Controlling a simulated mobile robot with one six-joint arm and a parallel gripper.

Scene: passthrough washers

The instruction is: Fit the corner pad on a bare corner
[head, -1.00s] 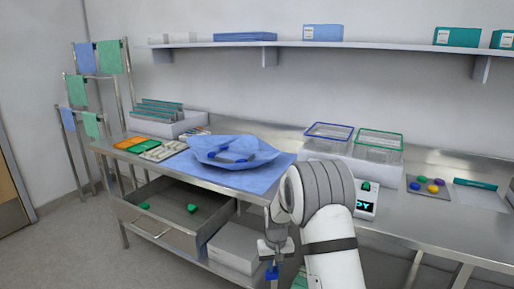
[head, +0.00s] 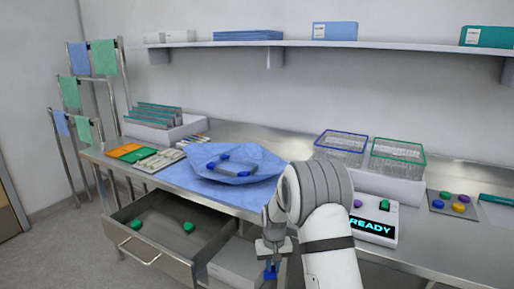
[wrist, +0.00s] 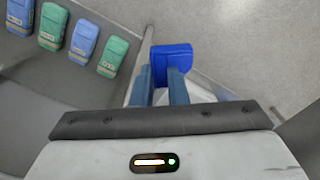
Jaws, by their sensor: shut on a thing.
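My gripper (head: 270,270) hangs low in front of the bench, beside the open drawer. It is shut on a blue corner pad (wrist: 172,57), which sits between the fingertips in the wrist view. The held pad is well apart from the tray.
Two wire baskets (head: 397,152) stand at the back right, near a console reading READY (head: 373,226). Several blue and green packs (wrist: 84,42) show at upper left in the wrist view.

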